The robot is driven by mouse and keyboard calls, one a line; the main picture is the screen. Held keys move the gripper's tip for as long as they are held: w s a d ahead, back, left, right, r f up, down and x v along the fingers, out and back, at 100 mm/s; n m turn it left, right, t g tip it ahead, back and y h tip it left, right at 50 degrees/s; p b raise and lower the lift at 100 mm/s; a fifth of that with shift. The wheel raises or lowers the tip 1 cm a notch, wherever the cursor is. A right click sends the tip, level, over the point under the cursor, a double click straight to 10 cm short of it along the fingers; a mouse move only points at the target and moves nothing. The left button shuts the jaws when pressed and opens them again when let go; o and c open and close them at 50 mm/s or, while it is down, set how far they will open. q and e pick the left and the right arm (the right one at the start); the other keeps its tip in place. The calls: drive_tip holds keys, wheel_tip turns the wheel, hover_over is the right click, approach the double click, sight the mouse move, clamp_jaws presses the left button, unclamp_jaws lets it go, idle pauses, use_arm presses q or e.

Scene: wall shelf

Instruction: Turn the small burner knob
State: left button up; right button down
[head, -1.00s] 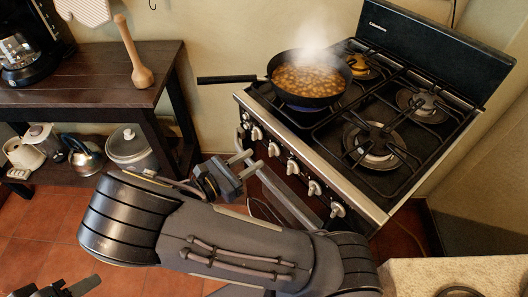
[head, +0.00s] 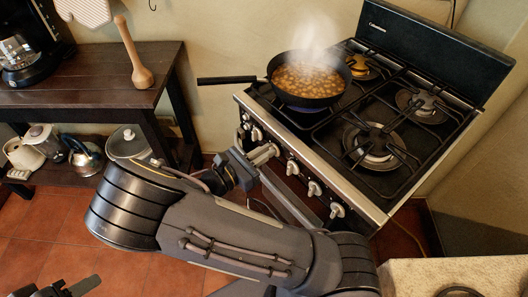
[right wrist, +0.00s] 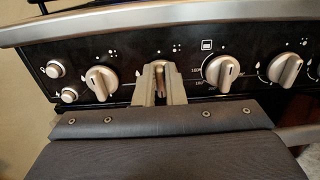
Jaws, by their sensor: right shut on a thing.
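The stove's front panel carries a row of light metal knobs, with one free knob (right wrist: 101,80) left of my right gripper and another (right wrist: 222,69) right of it in the right wrist view. My right gripper (right wrist: 160,82) is shut on the knob (right wrist: 160,72) between these two, with a finger on either side. Its fingers hide most of this knob. In the head view my right gripper (head: 266,154) is at the front panel. My left gripper (head: 62,289) shows only partly at the lower left, away from the stove; its opening is unclear.
A steaming pan of food (head: 308,78) stands on the front left burner, its handle (head: 228,80) sticking out left. The oven handle bar (head: 290,200) runs below the knobs. A dark wooden shelf table (head: 95,75) stands left. A pale counter (head: 420,275) is at lower right.

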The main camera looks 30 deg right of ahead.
idle(0.3)
drive_tip(key=m+b, duration=0.2)
drive_tip(key=m, duration=0.4)
drive_tip(key=s+f+m+b, duration=0.1)
drive_tip(key=m+b, duration=0.2)
drive_tip(key=m, duration=0.3)
drive_tip(key=f+m+b, duration=0.1)
drive_tip(key=m+b, duration=0.1)
drive_tip(key=m, duration=0.4)
drive_tip(key=shift+s+d+m+b, duration=0.1)
drive_tip(key=shift+s+m+b, duration=0.1)
drive_tip(key=shift+m+b, duration=0.15)
drive_tip(key=shift+w+f+m+b, duration=0.15)
drive_tip(key=shift+w+m+b, duration=0.1)
drive_tip(key=shift+m+b, duration=2.2)
drive_tip(key=shift+w+f+m+b, duration=0.2)
drive_tip(key=shift+m+b, duration=1.45)
drive_tip(key=shift+m, duration=1.6)
drive_tip(key=shift+w+f+m+b, duration=0.15)
drive_tip(key=shift+w+m+b, duration=0.1)
drive_tip(key=shift+m+b, duration=2.2)
drive_tip(key=shift+r+m+p, duration=0.1)
drive_tip(key=shift+m+p, duration=0.2)
drive_tip(key=shift+m, duration=0.3)
